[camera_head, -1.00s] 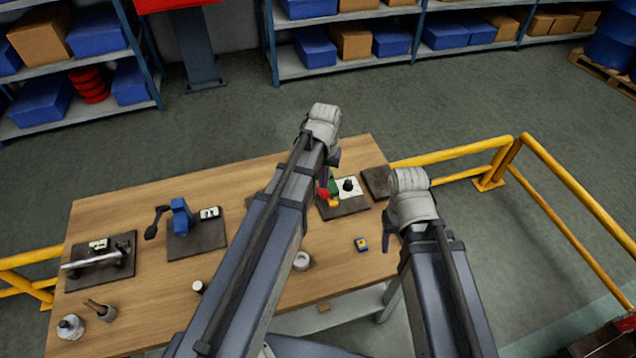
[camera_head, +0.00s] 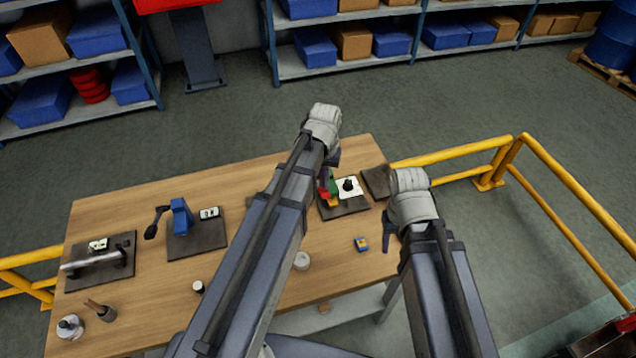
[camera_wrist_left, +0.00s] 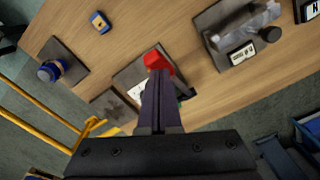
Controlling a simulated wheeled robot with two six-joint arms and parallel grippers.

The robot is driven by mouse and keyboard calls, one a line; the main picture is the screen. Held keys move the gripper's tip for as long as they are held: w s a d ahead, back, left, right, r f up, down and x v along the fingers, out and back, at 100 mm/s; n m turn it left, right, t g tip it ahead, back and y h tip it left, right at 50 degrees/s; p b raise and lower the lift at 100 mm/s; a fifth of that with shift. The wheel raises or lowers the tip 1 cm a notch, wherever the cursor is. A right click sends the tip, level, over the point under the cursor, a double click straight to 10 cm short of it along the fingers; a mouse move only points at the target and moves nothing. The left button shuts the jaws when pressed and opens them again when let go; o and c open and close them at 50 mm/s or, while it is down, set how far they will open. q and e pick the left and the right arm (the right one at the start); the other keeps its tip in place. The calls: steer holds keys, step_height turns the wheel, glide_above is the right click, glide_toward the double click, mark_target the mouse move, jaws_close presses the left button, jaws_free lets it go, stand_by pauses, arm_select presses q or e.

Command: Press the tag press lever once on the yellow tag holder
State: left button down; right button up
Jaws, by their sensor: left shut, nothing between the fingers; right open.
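A dark base plate (camera_head: 345,208) near the table's far right corner carries a red lever end (camera_head: 324,193), green and yellow parts (camera_head: 332,203) and a white card (camera_head: 348,187) with a black knob. My left gripper (camera_head: 327,178) is over this station, shut and empty. In the left wrist view, its closed fingers (camera_wrist_left: 158,74) are right at the red lever end (camera_wrist_left: 156,60); I cannot tell whether they touch. The fingers hide most of the station there. My right gripper (camera_head: 388,238) is open and empty, low over the table's right edge.
A blue-and-yellow block (camera_head: 361,244) and a pale round piece (camera_head: 302,261) lie in front. A blue press (camera_head: 181,217) and a silver-bar station (camera_head: 95,259) stand left. Yellow rails (camera_head: 455,153) border the table.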

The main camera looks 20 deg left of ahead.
arm_select(q)
steer(key=shift+f+b, duration=1.45)
steer(key=shift+f, duration=0.05)
steer(key=shift+f+b, duration=2.3)
step_height(320, 180, up, 13)
steer(key=p, duration=1.3)
steer(key=shift+w, duration=0.2)
steer(key=shift+a, duration=0.1)
